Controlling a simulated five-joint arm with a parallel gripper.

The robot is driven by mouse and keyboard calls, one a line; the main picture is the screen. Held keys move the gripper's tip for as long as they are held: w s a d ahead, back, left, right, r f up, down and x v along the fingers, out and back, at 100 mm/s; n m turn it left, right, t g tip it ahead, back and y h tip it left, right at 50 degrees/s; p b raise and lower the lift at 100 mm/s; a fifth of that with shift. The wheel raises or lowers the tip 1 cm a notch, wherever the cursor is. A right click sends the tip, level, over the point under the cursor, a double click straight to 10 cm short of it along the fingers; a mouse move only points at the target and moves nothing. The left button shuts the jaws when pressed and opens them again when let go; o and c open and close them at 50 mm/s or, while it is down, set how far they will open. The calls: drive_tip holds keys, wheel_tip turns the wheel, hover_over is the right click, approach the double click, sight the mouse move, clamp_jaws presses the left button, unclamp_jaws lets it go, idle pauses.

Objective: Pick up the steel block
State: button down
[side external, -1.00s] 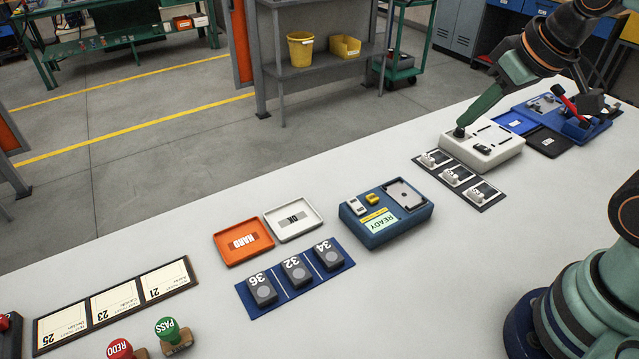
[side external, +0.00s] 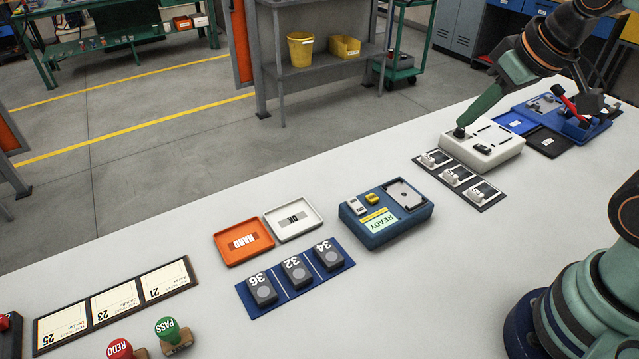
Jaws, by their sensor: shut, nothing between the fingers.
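Three dark grey blocks, each with a number and a round lighter spot, sit on a blue mat (side external: 251,305) at the lower middle of the side external view. They are block 36 (side external: 262,291), block 32 (side external: 297,272) and block 34 (side external: 329,255). I cannot tell from their look which one is the steel block. My gripper (side external: 459,132) is a small dark tip at the end of my green arm link. It is shut and empty, at the far left corner of a white device (side external: 485,150), well up and right of the blocks. Whether it touches the device is unclear.
A blue READY tester (side external: 385,230) stands right of the blocks. An orange HARD tray (side external: 228,258) and white OK tray (side external: 308,231) lie behind them. A dark strip with small white parts (side external: 424,165) lies before the white device. Stamps (side external: 167,328) and cards (side external: 157,285) are at left.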

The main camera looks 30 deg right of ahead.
unclamp_jaws()
drive_tip(key=shift+a, duration=0.1)
drive_tip(key=n+g, duration=0.6)
drive_tip(key=n, duration=1.2)
hover_over(328, 253)
wheel_tip(328, 253, down, 13)
drive_tip(key=f, duration=0.5)
drive_tip(key=shift+s+f, duration=0.25)
drive_tip(key=shift+f, duration=0.1)
drive_tip(key=shift+w+f, duration=0.15)
drive_tip(key=shift+f, duration=1.3)
drive_tip(key=shift+w+f, duration=0.1)
drive_tip(key=shift+f, duration=1.35)
